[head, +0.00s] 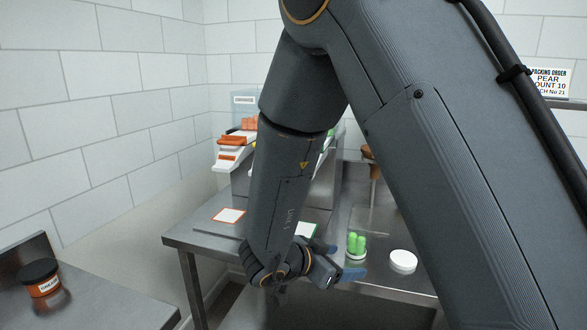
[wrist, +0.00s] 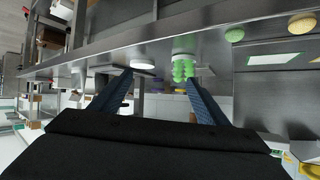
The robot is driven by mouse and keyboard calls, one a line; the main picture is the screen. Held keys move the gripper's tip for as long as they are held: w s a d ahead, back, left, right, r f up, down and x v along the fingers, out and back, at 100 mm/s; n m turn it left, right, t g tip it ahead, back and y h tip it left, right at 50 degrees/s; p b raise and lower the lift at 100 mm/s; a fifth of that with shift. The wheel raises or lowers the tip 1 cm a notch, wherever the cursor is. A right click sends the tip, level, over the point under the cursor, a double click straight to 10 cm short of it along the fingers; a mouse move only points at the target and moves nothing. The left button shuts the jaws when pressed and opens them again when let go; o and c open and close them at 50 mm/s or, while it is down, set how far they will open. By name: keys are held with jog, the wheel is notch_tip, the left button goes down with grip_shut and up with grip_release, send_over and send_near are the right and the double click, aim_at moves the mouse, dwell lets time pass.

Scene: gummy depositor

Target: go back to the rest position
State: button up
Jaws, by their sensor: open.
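My gripper (head: 343,262) hangs at the front edge of the steel table, below my large grey arm. Its blue fingers are apart with nothing held between them, and they also show spread in the wrist view (wrist: 158,80). Green gummies (head: 357,242) stand in a small round container just beyond the fingers. They also show in the wrist view (wrist: 183,68), beyond the gap between the fingers. A white round lid (head: 403,261) lies to their right on the table. My arm hides much of the table's middle and the machine behind it.
The steel table (head: 190,240) bears an orange-bordered card (head: 229,215) and a green-bordered card (head: 308,230). A dispenser with orange pieces (head: 228,154) stands at the back left. A dark-lidded jar (head: 40,280) stands on a separate left counter. A packing order sign (head: 550,83) reads pear.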

jog(key=w+n+y, duration=0.1)
jog(key=w+n+t+y, duration=0.1)
jog(key=w+y, duration=0.1)
jog(key=w+a+y, duration=0.1)
jog(key=shift+w+r+n+t+y, duration=0.15)
jog(key=shift+r+n+t+y, duration=0.15)
jog(key=shift+n, duration=0.1)
jog(key=shift+w+a+r+n+y, duration=0.1)
jog(key=shift+a+n+y, duration=0.15)
jog(key=shift+n+y, duration=0.4)
jog(key=s+d+n+g+y, duration=0.1)
jog(key=s+d+n+g, duration=0.2)
jog(key=s, duration=0.7)
jog(key=s+d+n+g+y, duration=0.2)
jog(key=s+d+n+g, duration=0.2)
jog(key=s, duration=0.7)
jog(key=shift+s+d+f+g, duration=0.15)
jog(key=shift+d+f+g, duration=0.3)
jog(key=shift+d, duration=0.7)
jog(key=shift+y, duration=0.25)
